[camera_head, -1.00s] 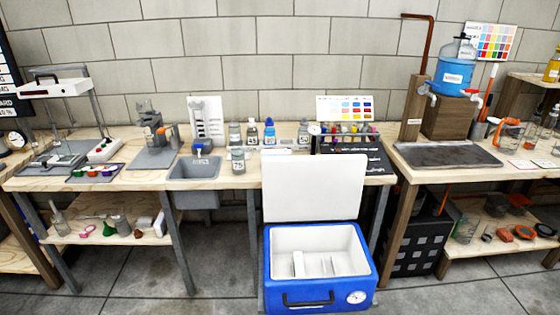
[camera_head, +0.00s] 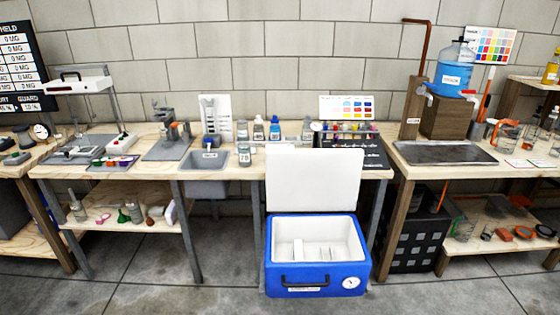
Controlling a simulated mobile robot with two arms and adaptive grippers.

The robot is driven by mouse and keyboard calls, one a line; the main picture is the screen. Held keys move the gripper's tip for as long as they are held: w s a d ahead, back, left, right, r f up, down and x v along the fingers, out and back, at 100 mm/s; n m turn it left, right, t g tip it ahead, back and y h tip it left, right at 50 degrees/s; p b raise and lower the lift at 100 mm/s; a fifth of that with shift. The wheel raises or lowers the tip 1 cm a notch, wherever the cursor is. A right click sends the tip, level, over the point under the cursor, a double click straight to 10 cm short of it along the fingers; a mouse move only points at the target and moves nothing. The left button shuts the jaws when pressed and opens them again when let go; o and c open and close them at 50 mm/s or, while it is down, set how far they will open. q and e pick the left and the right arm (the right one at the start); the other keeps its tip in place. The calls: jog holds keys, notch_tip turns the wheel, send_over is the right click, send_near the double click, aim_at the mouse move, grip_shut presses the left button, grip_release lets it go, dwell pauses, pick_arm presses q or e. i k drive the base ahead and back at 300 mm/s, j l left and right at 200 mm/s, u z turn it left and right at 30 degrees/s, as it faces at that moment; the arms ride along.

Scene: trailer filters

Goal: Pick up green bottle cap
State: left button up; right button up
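A small dark tray (camera_head: 113,162) lies on the left bench, with several small coloured caps on it, purple, green and red among them. They are too small to tell apart surely; a green one seems to be near the tray's left side. A rack of small bottles (camera_head: 345,128) with caps of several colours stands at the back of the middle bench. I cannot tell whether one of those caps is green. Neither of my grippers shows in the head view.
A blue cooler (camera_head: 318,284) with its white lid raised stands on the floor before the middle bench. A grey sink (camera_head: 207,185) is set into the bench to its left. The lower left shelf (camera_head: 90,240) holds several small items. Floor at front left is clear.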

aim_at(244, 148)
jog(key=i, duration=0.95)
